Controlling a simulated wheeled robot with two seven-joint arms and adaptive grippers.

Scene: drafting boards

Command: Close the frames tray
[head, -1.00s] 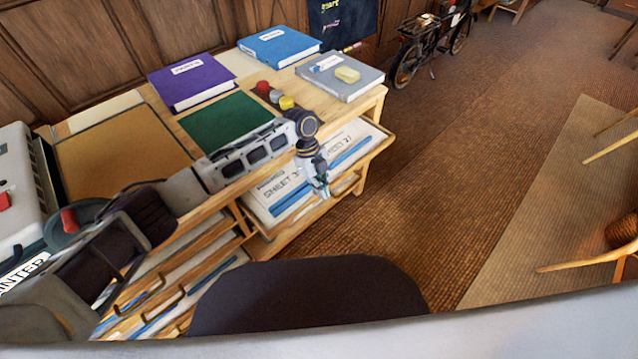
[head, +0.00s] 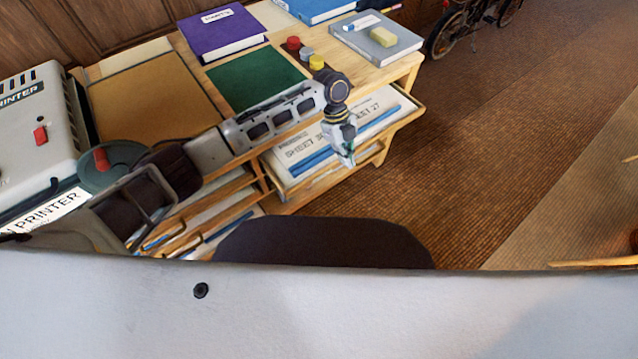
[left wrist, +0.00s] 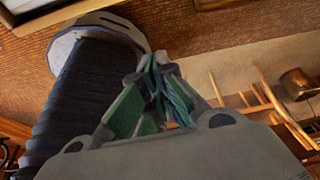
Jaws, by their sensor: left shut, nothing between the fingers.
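A wooden tray (head: 408,118) stands pulled out at the right part of the drafting cabinet (head: 405,76). It holds white and blue sheets (head: 330,140), one marked "SHEET 27". I cannot read a "frames" label on any tray. My left gripper (head: 347,160) hangs at the front of this pulled-out tray, covering part of its front edge. I cannot tell whether it touches it. In the left wrist view, the green-grey fingers (left wrist: 163,88) are shut together with nothing between them. My right gripper is not in view.
More trays with sheets (head: 215,215) stick out at the cabinet's left. Books, a green mat (head: 255,80) and small colored pots lie on top. A grey printer (head: 40,115) stands at left.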

